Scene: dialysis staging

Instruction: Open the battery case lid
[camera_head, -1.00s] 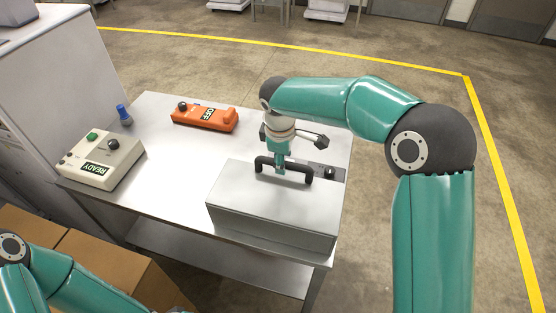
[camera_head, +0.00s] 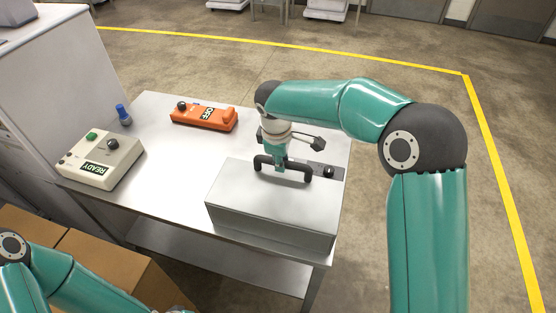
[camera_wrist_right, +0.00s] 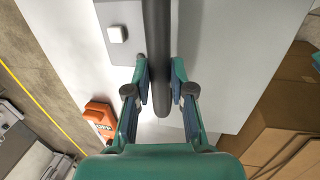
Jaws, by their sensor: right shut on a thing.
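The battery case (camera_head: 270,235) is a grey metal box near the front right corner of the table. Its lid (camera_head: 240,185) lies flat and looks shut. A black bar handle (camera_head: 308,171) stands on the lid. My right gripper (camera_head: 280,166) comes down from above and is shut on the handle. In the right wrist view, the fingers (camera_wrist_right: 160,78) sit on both sides of the dark handle bar (camera_wrist_right: 158,30).
An orange device (camera_head: 190,115) marked OFF lies at the table's back. A beige box (camera_head: 102,165) marked READY is at the left, with a blue-topped item (camera_head: 123,114) behind it. The table (camera_head: 165,190) is bare between these and the case. Cardboard boxes (camera_head: 105,268) stand lower left.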

